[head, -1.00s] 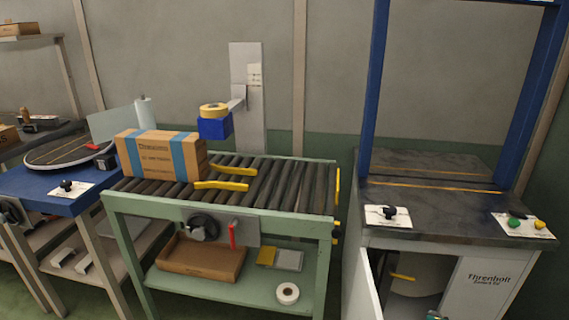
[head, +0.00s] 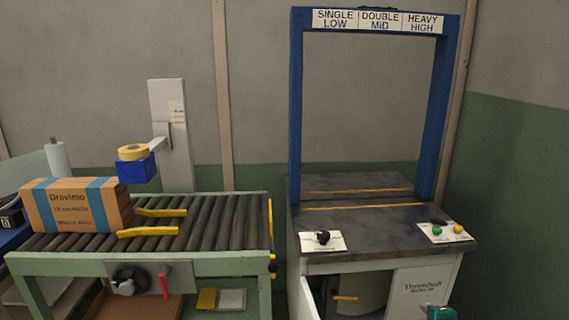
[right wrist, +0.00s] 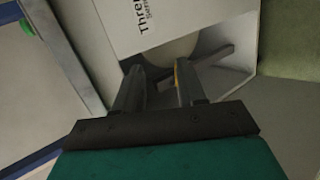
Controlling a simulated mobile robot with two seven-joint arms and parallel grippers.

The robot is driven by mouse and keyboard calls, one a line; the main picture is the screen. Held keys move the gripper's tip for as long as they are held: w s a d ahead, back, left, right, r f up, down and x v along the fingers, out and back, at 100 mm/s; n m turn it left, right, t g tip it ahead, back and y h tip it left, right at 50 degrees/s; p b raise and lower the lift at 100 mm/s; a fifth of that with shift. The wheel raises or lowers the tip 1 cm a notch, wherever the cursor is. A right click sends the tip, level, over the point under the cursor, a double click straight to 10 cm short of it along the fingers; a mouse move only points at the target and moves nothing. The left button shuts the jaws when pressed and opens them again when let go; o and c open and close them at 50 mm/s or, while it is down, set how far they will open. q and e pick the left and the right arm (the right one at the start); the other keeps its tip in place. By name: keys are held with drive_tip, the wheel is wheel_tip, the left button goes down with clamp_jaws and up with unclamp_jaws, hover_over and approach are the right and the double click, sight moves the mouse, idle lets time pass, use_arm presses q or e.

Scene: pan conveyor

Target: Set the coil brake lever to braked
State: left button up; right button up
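A short yellow lever (head: 345,297) shows in the open cabinet bay of the strapping machine, in front of a pale coil (head: 365,290). In the right wrist view, the coil (right wrist: 183,45) sits inside the cabinet, with a dark grey arm (right wrist: 213,62) across it. My right gripper (right wrist: 155,75) points at the cabinet opening, its two dark fingers apart. A yellow strip (right wrist: 177,76) shows beside the right-hand finger; I cannot tell whether it touches. In the head view only a teal part of my right arm (head: 441,313) shows. My left gripper is in neither current view.
The cabinet door (head: 307,300) stands open at the left of the bay. A roller conveyor (head: 225,225) with a carton (head: 75,208) and a red lever (head: 164,285) stands to the left.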

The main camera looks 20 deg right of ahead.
drive_tip(key=s+a+m+y, duration=0.3)
drive_tip(key=a, duration=1)
drive_tip(key=s+a+r+m+y, duration=0.1)
drive_tip(key=s+a+m+y, duration=0.25)
drive_tip(key=a, duration=0.85)
drive_tip(key=s+a+m+y, duration=0.2)
drive_tip(key=s+a+m, duration=0.1)
drive_tip(key=a, duration=1)
use_arm(q)
drive_tip(key=s+a+r+y+p, duration=0.1)
drive_tip(key=a+r+p, duration=0.2)
drive_tip(key=p, duration=0.7)
wheel_tip(320, 180, up, 3)
drive_tip(key=shift+s+f, duration=0.2)
drive_tip(key=shift+s, duration=0.15)
use_arm(e)
drive_tip(key=s+d+r, duration=0.2)
drive_tip(key=d+r, duration=0.1)
drive_tip(key=r, duration=0.3)
drive_tip(key=shift+t+h, duration=0.3)
drive_tip(key=shift+h, duration=0.15)
